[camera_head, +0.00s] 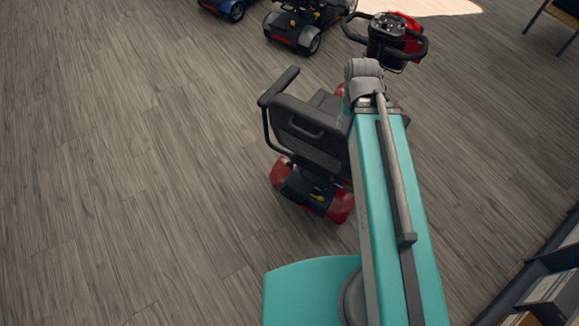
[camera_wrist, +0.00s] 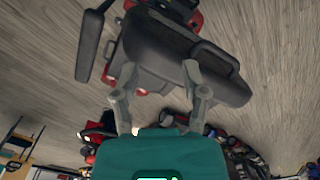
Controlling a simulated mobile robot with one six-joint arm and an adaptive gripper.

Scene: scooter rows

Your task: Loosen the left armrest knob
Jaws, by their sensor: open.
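A mobility scooter with red wheel covers stands under my arm; its black seat back (camera_head: 315,140) faces me in the head view. Its left armrest (camera_head: 278,86) is a dark pad sticking out at the seat's left. In the wrist view a dark armrest pad (camera_wrist: 90,45) hangs at upper left, and the seat back (camera_wrist: 215,70) fills the upper middle. I cannot make out an armrest knob in either view. My gripper (camera_wrist: 160,68) is open, its two grey fingers apart in front of the seat. In the head view my arm hides it.
The scooter's handlebar (camera_head: 388,38) is at the upper middle right. Other scooters (camera_head: 300,22) stand at the top of the head view. A shelf (camera_head: 545,290) is at lower right. The wood floor (camera_head: 120,180) on the left is clear.

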